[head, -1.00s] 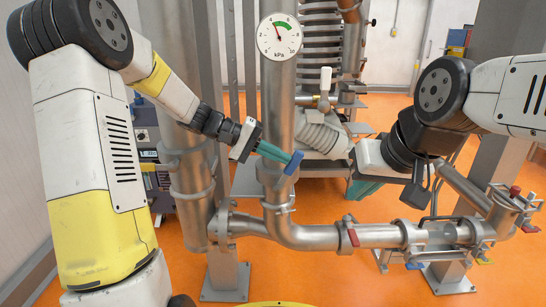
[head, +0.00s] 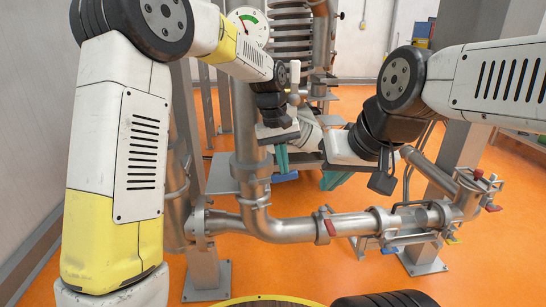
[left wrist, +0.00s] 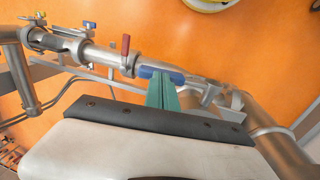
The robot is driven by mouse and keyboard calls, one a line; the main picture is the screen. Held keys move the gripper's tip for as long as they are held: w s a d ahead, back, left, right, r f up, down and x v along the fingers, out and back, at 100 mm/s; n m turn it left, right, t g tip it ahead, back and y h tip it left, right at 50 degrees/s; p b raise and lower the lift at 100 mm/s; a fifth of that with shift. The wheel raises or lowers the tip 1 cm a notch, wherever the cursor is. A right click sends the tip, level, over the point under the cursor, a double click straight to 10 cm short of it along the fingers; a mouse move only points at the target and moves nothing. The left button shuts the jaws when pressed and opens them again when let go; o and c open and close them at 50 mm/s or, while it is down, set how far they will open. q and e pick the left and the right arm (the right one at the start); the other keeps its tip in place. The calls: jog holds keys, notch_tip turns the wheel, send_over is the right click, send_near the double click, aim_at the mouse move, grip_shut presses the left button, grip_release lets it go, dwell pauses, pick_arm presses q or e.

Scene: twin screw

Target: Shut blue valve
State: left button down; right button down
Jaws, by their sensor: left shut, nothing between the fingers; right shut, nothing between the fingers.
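My right gripper (head: 334,181) is shut, above and behind the pipe, mostly hidden by my wrist.
The horizontal pipe (head: 360,224) runs right from a bend below a vertical pipe (head: 246,130). A yellow handle (head: 453,240) and red handles (head: 478,173) are near its right end. A steel post (head: 465,145) stands at the right. The orange floor is open in front.

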pick_arm(q)
jog(key=shift+d+f+y, duration=0.3)
jog(key=shift+f+y, duration=0.2)
jog(key=shift+f, duration=0.05)
jog(key=shift+d+f, duration=0.2)
jog(key=shift+f, duration=0.3)
jog(key=shift+s+f, duration=0.15)
jog(key=shift+f, duration=0.05)
jog(key=r, duration=0.4)
jog(key=shift+s+r, duration=0.15)
jog(key=shift+s, duration=0.05)
jog(key=s+a+r, duration=0.1)
jog(key=s+a, duration=0.1)
jog(key=s, duration=1.3)
jog(key=shift+a+r, duration=0.2)
jog(key=shift+a, duration=0.05)
jog(key=s+a+r+t, duration=0.3)
jog(key=a, duration=0.7)
jog(key=s+a+r+m+t+h, duration=0.1)
jog(key=s+a+r+t, duration=0.2)
jog(key=a, duration=0.7)
jog(key=shift+s+a, duration=0.35)
jog(key=shift+s, duration=0.15)
